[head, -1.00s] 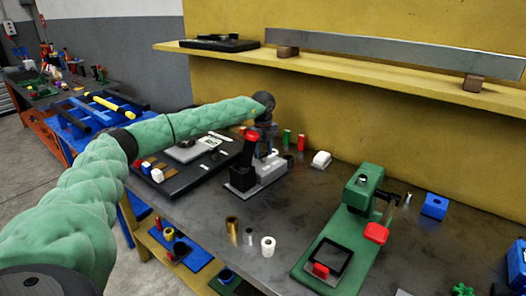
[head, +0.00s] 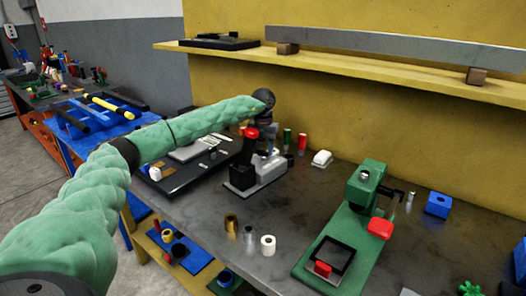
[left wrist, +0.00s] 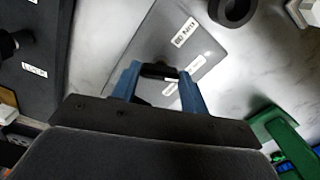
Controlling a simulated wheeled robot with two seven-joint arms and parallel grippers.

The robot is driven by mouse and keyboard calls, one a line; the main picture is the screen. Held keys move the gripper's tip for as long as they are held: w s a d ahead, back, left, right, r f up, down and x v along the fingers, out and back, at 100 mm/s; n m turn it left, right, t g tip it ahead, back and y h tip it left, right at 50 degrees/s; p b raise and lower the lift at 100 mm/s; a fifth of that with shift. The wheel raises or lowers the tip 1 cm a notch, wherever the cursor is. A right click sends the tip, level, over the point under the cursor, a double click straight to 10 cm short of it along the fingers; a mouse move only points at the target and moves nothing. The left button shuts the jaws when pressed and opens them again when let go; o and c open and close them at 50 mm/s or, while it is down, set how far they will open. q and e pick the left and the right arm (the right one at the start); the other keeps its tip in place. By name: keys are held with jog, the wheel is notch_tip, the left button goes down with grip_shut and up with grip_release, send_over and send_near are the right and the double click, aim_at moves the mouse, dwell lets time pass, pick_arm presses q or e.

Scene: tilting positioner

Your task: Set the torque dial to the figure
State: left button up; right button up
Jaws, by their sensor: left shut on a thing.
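In the left wrist view, my left gripper (left wrist: 160,78) has its two blue fingers closed on a small dark knob (left wrist: 158,70), which looks like the torque dial. The knob sits over a grey plate (left wrist: 205,62) with a white label whose figure I cannot read surely. A second pale mark lies by the right finger. In the head view, my left gripper (head: 264,140) points down at a grey fixture (head: 268,172) on the bench, behind a black post with a red top (head: 251,134). The fingers and dial are mostly hidden there. My right gripper is not in view.
A dark block (left wrist: 38,45) labelled LOCK lies left in the wrist view. In the head view, a green stand (head: 345,235) with a red pad is right of the fixture. Small cylinders (head: 267,244) stand in front. A yellow shelf (head: 360,75) runs above.

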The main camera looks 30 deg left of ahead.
pick_arm(q)
jog(key=m, duration=0.3)
jog(key=shift+m+b, duration=0.4)
jog(key=m, duration=0.3)
jog(key=shift+b, duration=0.35)
jog(key=shift+r+m, duration=0.1)
jog(key=shift+m, duration=1.7)
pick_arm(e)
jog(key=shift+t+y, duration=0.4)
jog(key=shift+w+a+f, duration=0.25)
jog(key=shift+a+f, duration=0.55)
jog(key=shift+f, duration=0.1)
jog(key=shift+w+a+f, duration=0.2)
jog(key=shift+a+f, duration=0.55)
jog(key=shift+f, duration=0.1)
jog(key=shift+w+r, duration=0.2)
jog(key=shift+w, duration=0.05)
pick_arm(q)
jog(key=o, duration=1)
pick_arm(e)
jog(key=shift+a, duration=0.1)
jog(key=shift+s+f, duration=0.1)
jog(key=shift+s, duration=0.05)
